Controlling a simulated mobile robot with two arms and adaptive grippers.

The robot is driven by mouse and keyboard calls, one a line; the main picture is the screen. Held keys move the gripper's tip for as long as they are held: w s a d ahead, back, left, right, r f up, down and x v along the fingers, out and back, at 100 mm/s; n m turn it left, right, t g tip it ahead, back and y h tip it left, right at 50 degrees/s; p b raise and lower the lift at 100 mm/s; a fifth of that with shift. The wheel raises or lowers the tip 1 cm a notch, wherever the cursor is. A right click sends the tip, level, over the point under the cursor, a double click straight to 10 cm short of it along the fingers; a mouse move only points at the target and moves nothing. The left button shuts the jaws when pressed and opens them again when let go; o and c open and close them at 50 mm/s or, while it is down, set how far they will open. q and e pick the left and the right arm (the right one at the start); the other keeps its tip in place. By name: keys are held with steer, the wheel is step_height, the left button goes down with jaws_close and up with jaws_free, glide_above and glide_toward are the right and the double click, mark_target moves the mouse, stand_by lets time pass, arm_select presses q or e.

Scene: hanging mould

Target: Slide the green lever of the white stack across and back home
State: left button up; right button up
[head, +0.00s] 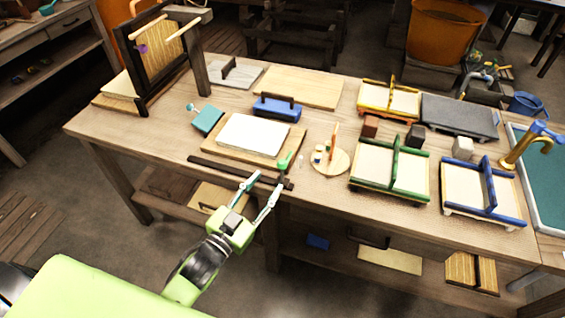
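The white stack (254,134) lies flat on a wooden board (222,148) near the front edge of the workbench. A dark rail (228,170) runs along the front of the board. The green lever (286,161) stands near the rail's right end, by the board's front right corner. My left gripper (266,182) is open and empty in front of the bench edge. Its two fingers point toward the rail and lever, and its tips appear short of the lever. Whether a fingertip touches the rail cannot be told. My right gripper is not in view.
A blue block (277,108) with a dark handle sits behind the stack, and a teal block (207,119) to its left. A round wooden disc (329,162) and a green-framed tray (390,170) stand to the right. An upright dark frame (198,72) is at the back left.

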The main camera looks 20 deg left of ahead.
mark_target(279, 168)
arm_select(q)
steer(key=p+x, duration=0.1)
steer(key=x, duration=0.8)
steer(key=shift+w+d, duration=0.1)
steer(key=shift+w, duration=0.1)
jaws_close()
